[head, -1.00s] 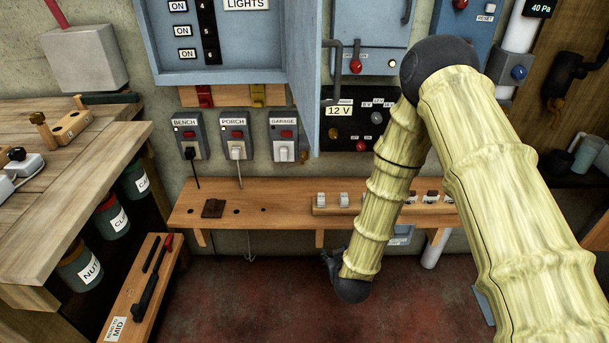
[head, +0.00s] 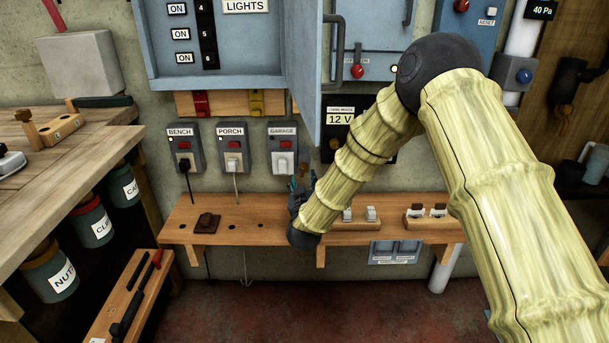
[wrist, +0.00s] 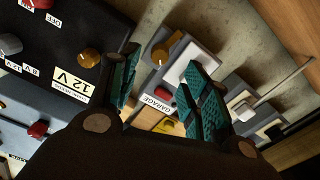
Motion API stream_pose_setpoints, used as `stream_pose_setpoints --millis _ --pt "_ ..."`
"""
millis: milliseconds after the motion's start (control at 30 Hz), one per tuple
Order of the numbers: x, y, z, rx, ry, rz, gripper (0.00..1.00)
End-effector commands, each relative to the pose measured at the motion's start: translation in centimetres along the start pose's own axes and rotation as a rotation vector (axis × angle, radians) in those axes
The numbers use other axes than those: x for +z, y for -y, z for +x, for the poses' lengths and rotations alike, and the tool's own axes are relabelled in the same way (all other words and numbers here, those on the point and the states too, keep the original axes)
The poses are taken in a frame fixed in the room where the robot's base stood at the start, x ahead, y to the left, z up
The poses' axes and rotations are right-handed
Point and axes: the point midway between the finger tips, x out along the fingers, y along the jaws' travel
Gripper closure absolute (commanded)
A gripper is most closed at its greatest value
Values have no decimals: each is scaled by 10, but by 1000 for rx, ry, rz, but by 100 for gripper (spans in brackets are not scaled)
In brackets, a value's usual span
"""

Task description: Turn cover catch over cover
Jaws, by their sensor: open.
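The grey GARAGE socket box (head: 282,140) is on the wall, with a red switch and a closed-looking white cover (head: 283,161). My gripper (head: 301,182) is just below and right of the box in the head view. In the wrist view my gripper (wrist: 162,62) is open, its teal fingers on either side of the knob. I cannot tell whether they touch it.
PORCH (head: 233,150) and BENCH (head: 185,150) boxes with plugged cords are to the left. A black 12 V panel (head: 340,140) is close on the right. A wooden shelf (head: 262,236) runs below, and a blue cabinet door (head: 303,75) juts out above.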

Motion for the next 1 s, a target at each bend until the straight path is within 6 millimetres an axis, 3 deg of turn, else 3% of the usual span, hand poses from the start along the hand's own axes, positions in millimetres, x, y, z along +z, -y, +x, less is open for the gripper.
stream_pose_setpoints --millis 200,400,833,1000 --pt "2 0 35 1 0 1 53" --pt "1 0 56 0 -1 1 53" --pt "1 0 64 -1 1 0 53" --pt "1 0 64 -1 1 0 82"
